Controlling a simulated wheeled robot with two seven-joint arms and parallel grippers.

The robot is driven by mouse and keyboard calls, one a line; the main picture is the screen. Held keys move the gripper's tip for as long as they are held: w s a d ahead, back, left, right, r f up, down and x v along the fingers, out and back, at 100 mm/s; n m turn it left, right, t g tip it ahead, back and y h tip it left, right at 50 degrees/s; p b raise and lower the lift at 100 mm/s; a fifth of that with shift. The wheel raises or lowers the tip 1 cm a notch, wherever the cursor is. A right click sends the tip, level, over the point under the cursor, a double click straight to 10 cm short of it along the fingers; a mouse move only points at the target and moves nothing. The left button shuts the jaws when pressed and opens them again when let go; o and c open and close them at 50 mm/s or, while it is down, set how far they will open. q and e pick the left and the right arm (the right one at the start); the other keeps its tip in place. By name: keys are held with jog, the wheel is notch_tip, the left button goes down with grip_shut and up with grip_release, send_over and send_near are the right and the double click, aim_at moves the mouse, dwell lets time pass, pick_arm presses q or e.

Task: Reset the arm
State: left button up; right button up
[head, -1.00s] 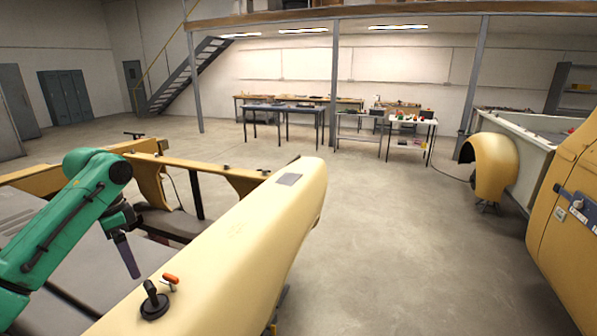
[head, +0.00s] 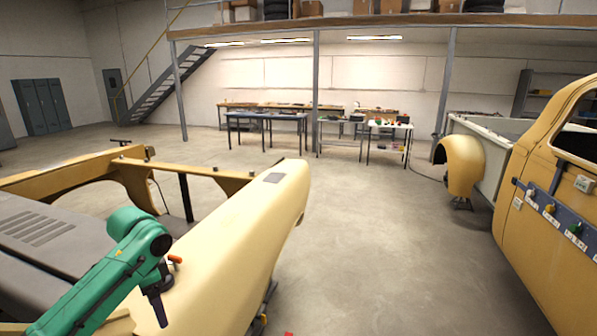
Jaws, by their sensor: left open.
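My green left arm comes in from the lower left, over the yellow vehicle body. Its dark left gripper (head: 160,312) points down in front of the yellow fender (head: 235,225). The jaws are open, seen nearly edge-on, and nothing shows between them. A small orange-handled part (head: 175,259) on the fender shows just right of my wrist. The black knob beside it is mostly hidden behind my wrist. My right gripper is not in view.
A yellow door panel (head: 545,215) with a strip of labelled knobs stands at the right. A loose yellow fender (head: 460,165) stands behind it. Workbenches (head: 265,116) line the back. The concrete floor (head: 365,235) in the middle is clear.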

pick_arm(q)
jog(key=s+d+f+t+h, duration=0.2)
jog(key=s+d+f, duration=0.7)
jog(key=d+f, duration=0.45)
jog(key=s+a+f+n+t+y, duration=0.1)
jog(key=s+a+n, duration=0.25)
jog(key=s, duration=0.35)
jog(key=s+a+n, duration=0.2)
jog(key=s+n, duration=0.2)
jog(key=s, duration=0.2)
notch_tip(320, 180, down, 28)
jog(key=s+f+g+b, duration=0.1)
jog(key=s+b, duration=0.1)
jog(key=b, duration=0.4)
jog(key=s+a+f+b, duration=0.1)
jog(key=s+f+b, duration=0.1)
jog(key=s+f, duration=0.6)
jog(key=s+a+f+g+b, duration=0.1)
jog(key=s+f+b, duration=0.1)
jog(key=s+f, duration=0.7)
notch_tip(320, 180, down, 2)
jog(key=shift+a+f+m+y, duration=0.1)
jog(key=shift+a+m+y, duration=0.15)
jog(key=shift+m+y, duration=0.1)
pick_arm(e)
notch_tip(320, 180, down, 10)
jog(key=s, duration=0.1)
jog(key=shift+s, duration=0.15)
